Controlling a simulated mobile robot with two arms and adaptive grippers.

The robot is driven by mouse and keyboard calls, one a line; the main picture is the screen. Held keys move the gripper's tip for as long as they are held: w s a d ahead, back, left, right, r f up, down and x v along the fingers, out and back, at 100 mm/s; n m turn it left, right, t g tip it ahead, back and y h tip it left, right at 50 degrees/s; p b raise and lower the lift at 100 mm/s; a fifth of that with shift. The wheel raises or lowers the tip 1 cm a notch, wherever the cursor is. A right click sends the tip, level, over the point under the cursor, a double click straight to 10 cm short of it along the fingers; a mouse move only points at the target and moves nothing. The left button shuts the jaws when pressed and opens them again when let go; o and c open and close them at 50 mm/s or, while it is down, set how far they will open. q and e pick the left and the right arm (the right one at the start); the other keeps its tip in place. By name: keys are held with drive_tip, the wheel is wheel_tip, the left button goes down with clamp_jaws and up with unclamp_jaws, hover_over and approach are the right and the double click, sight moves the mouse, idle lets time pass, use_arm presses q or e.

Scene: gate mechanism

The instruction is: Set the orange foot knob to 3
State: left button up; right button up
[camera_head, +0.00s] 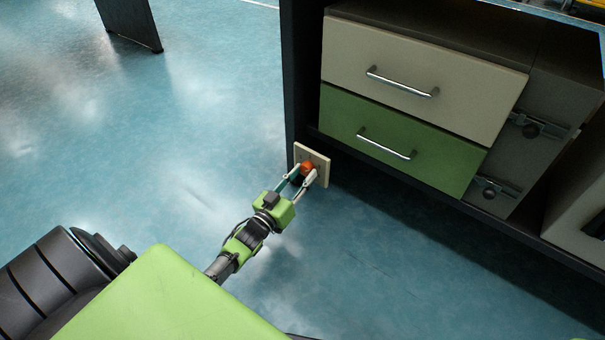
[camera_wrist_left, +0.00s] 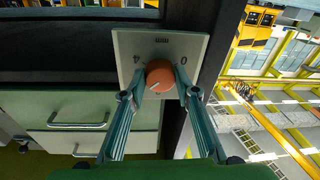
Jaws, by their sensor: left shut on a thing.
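The orange foot knob (camera_head: 307,167) sits on a pale square plate (camera_head: 320,161) low at the corner of the cabinet. In the left wrist view the knob (camera_wrist_left: 160,72) is round, and a short white pointer line on its face points to the lower left. My left gripper (camera_head: 302,176) is shut on the knob, with one finger on each side, as the left wrist view also shows (camera_wrist_left: 159,88). My right gripper is not in view.
The cabinet has a cream drawer (camera_head: 420,75) above a green drawer (camera_head: 400,142), both closed with metal handles. A dark upright post (camera_head: 298,70) stands behind the plate. Latch-like fittings (camera_head: 495,188) show at the right.

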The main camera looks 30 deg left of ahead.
use_arm(q)
drive_tip(key=shift+f+m, duration=0.1)
drive_tip(key=shift+m, duration=1.1)
drive_tip(key=o, duration=1.1)
drive_tip(key=s, duration=0.8)
drive_tip(key=s+f, duration=0.1)
drive_tip(key=s, duration=0.3)
drive_tip(key=shift+a+f, duration=0.1)
drive_tip(key=shift+a, duration=0.05)
